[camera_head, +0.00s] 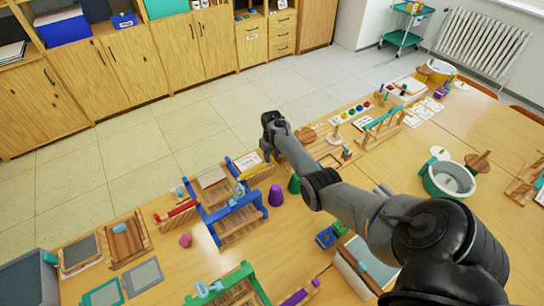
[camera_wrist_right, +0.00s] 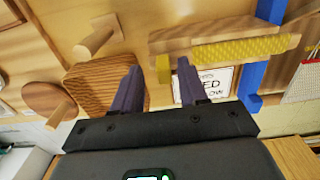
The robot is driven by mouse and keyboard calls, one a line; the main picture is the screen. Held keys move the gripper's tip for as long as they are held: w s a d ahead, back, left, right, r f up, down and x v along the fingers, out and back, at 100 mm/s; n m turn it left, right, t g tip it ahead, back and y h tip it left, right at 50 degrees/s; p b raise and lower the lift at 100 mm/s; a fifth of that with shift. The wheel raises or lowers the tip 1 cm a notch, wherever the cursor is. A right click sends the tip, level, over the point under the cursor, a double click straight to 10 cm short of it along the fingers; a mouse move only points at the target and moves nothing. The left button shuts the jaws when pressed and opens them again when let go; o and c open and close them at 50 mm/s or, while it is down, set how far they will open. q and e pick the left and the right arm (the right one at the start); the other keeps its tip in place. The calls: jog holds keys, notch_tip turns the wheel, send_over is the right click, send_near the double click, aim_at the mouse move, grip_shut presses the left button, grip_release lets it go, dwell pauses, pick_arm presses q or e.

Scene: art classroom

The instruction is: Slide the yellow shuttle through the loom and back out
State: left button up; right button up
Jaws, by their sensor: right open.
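The yellow shuttle (camera_wrist_right: 245,48) is a long, textured bar along a wooden rest in the right wrist view. It also shows small beside the loom in the head view (camera_head: 251,171). The loom (camera_head: 211,224) has a blue frame and stands on the table; a blue part of it (camera_wrist_right: 252,75) shows in the wrist view. My right gripper (camera_wrist_right: 158,66) is open, with its dark fingers apart. A small yellow block (camera_wrist_right: 163,69) appears between the fingertips; I cannot tell whether they touch it. In the head view my right gripper (camera_head: 271,122) is beyond the rest. My left gripper is not in view.
A printed card (camera_wrist_right: 212,82) lies behind the rest. A purple cup (camera_head: 276,196) and a green cone (camera_head: 294,184) stand right of the loom, near my right arm. A red bar on a stand (camera_head: 176,211) is left of it. A green frame (camera_head: 243,271) stands in front.

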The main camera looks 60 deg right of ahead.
notch_tip(320, 180, up, 10)
jog(key=p, duration=0.1)
jog(key=shift+p, duration=0.4)
jog(key=shift+f, duration=0.1)
